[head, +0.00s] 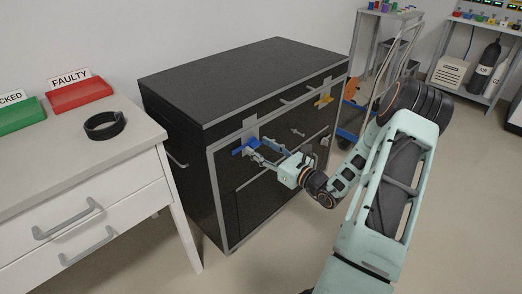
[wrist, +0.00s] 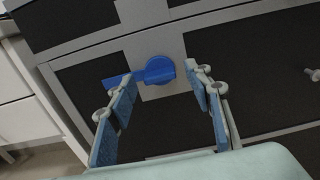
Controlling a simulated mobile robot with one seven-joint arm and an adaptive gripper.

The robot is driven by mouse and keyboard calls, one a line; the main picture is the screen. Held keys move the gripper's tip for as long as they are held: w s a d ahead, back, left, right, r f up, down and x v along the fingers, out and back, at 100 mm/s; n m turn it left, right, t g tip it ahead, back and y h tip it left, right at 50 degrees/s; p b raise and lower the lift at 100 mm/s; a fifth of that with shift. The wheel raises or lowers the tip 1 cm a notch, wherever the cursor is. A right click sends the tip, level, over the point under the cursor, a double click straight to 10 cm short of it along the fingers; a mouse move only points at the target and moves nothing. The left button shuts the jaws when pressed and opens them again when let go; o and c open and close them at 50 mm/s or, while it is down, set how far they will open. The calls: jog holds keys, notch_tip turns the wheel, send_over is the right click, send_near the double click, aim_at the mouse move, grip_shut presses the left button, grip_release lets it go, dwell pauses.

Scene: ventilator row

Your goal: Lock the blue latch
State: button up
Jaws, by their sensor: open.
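The blue latch (wrist: 160,70) is on a grey plate on the front of a black cabinet (head: 260,75). Its round knob faces me and its flat arm points left in the wrist view. The latch also shows in the head view (head: 243,148), partly behind my gripper. My gripper (wrist: 160,97) is open and empty, with blue-padded fingers on either side of the knob and a little below it in the wrist view. In the head view my gripper (head: 263,151) points at the latch from the right. I cannot tell whether a finger touches it.
A yellow latch (head: 323,101) is farther right on the cabinet, near drawer handles. A white drawer unit (head: 85,195) stands at the left with a red block (head: 80,95), a green block (head: 22,116) and a black ring (head: 104,125). Shelves stand behind; floor is clear in front.

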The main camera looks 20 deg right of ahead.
grip_shut()
dwell(0.4)
jog(key=shift+r+m+p, duration=0.1)
jog(key=shift+m+p, duration=0.2)
jog(key=shift+p, duration=0.3)
jog(key=shift+r+m+p, duration=0.1)
jog(key=shift+m+p, duration=0.9)
jog(key=shift+p, duration=0.25)
jog(key=m+p, duration=0.5)
jog(key=shift+f+m+p, duration=0.15)
jog(key=shift+m+p, duration=1.1)
jog(key=shift+m, duration=1.35)
jog(key=shift+f+m+p, duration=0.1)
jog(key=shift+m+p, duration=1.15)
jog(key=shift+m, duration=1.35)
